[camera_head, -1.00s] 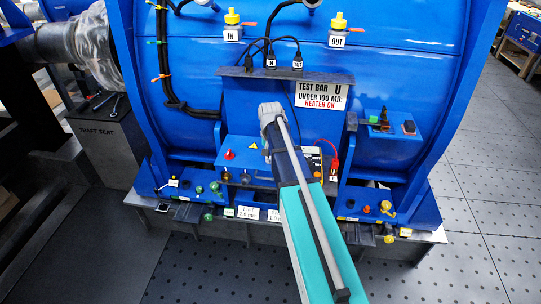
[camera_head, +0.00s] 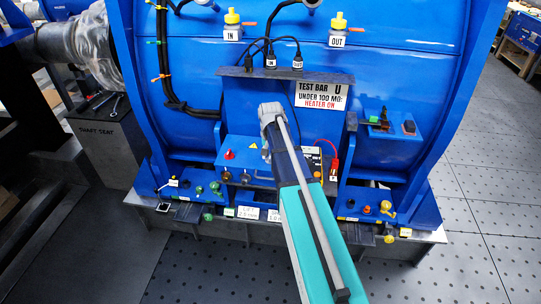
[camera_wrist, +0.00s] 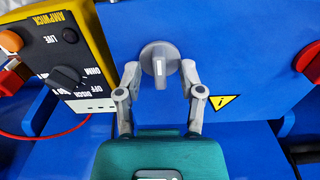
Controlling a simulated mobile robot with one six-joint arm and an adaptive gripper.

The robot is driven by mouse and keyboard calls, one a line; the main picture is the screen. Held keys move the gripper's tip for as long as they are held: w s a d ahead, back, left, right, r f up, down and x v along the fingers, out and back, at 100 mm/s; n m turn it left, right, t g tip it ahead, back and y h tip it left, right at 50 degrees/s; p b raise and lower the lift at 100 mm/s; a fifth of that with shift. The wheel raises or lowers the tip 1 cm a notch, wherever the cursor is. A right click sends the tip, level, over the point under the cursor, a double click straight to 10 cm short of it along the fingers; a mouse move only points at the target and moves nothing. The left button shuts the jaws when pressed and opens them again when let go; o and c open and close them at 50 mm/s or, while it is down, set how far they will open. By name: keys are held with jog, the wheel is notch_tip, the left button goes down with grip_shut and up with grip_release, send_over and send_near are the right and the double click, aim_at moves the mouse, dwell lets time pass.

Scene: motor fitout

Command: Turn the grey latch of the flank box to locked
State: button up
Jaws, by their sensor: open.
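The grey latch (camera_wrist: 160,62) is a round knob with a raised bar, on a blue face in the wrist view. Its bar stands upright in that picture. My gripper (camera_wrist: 160,72) is open, with one finger on each side of the latch's lower half. Whether either finger touches it I cannot tell. The blue face of the box (camera_wrist: 245,50) carries a yellow warning triangle (camera_wrist: 223,101). In the head view my arm hides the latch and the gripper's fingertips; the box front (camera_head: 240,170) shows left of the arm.
A yellow meter (camera_wrist: 70,60) with a black dial is close left of the gripper in the wrist view. A red knob (camera_wrist: 308,60) is at the right edge. In the head view, a test bar sign (camera_head: 320,95) hangs above, and a red lead (camera_head: 334,160) is to the right.

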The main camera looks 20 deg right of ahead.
aim_at(270, 156)
jog(key=shift+n, duration=0.4)
jog(key=shift+n, duration=1.7)
jog(key=n, duration=0.3)
jog(key=shift+n, duration=0.4)
jog(key=shift+r, duration=0.25)
notch_tip(270, 156, up, 13)
jog(key=p, duration=1.4)
jog(key=s+a+f+m+b, duration=0.1)
jog(key=s+a+f+b, duration=0.5)
jog(key=s+f+b, duration=0.3)
jog(key=s+a+f+m+b, duration=0.1)
jog(key=s+a+f+b, duration=0.5)
jog(key=s+f+b, duration=0.3)
jog(key=shift+s+a+f+b, duration=0.15)
jog(key=shift+a+f+b, duration=0.25)
jog(key=shift+f+b, duration=1.85)
jog(key=shift+r, duration=0.25)
notch_tip(270, 156, up, 8)
jog(key=p, duration=0.7)
jog(key=shift+f, duration=0.25)
